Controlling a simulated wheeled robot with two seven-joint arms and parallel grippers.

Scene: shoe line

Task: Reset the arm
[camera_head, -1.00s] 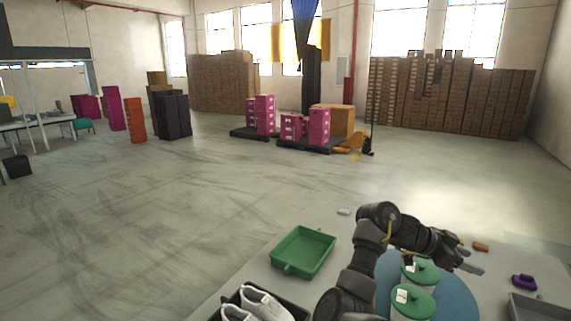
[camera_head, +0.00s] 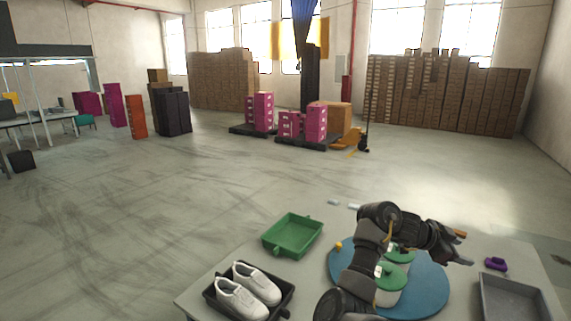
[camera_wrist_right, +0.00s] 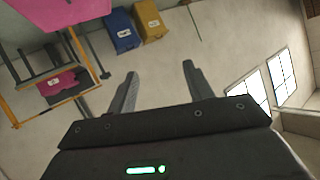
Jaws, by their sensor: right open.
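My right arm reaches over the work table, and its gripper (camera_head: 464,248) is at the right of the head view, above the table and beyond the round blue mat. In the right wrist view the two fingers of the right gripper (camera_wrist_right: 160,85) are spread apart with nothing between them. The fingers point out at the room, with floor and windows beyond. My left gripper does not show in either view.
On the table are white shoes in a black tray (camera_head: 211,294), a green tray (camera_head: 268,246), a blue round mat (camera_head: 437,290) with green-lidded containers (camera_head: 391,277), a purple item (camera_head: 496,264) and a grey tray (camera_head: 520,312). My right arm partly hides the containers.

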